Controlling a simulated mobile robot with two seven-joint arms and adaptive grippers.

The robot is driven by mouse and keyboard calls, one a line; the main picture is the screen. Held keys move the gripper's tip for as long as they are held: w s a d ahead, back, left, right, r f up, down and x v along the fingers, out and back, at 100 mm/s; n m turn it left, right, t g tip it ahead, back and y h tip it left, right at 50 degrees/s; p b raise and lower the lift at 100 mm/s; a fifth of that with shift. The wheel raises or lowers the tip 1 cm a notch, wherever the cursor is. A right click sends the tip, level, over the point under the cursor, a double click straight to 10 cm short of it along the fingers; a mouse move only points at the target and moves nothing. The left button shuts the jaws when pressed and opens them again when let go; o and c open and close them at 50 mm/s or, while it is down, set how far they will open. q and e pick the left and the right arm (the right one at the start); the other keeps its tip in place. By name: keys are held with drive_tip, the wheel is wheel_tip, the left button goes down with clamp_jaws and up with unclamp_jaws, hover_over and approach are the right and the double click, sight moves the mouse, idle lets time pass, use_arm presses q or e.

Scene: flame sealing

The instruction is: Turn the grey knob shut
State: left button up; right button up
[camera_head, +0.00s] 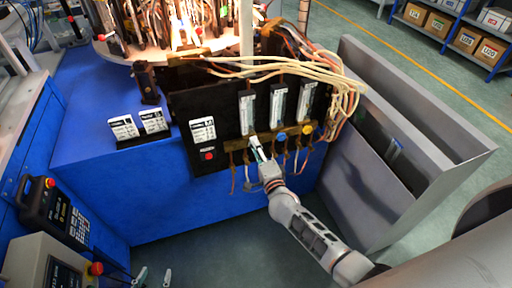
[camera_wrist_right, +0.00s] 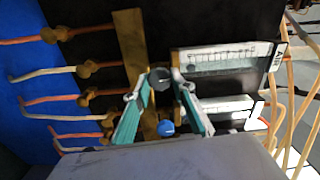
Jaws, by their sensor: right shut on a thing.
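The grey knob (camera_wrist_right: 160,78) shows in the right wrist view between the fingertips of my right gripper (camera_wrist_right: 161,84), which is shut on it. In the head view my right gripper (camera_head: 257,147) reaches the brass bar under the leftmost flow meter (camera_head: 247,112), and its fingers hide the grey knob. The knob's turn angle cannot be told. A blue knob (camera_head: 282,136) and a yellow knob (camera_head: 307,130) sit to the right on the same bar. My left gripper (camera_head: 153,277) is at the bottom edge of the head view, its two fingertips apart and empty.
Pale hoses (camera_head: 320,75) bunch at the panel's right and top. A grey metal bin (camera_head: 370,165) stands close to the right of my right arm. A red button (camera_head: 208,155) is on the black panel. A control box (camera_head: 45,265) stands at the lower left.

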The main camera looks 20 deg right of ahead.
idle(0.6)
drive_tip(key=o, duration=1.1)
drive_tip(key=s, duration=1.2)
drive_tip(key=shift+d, duration=0.25)
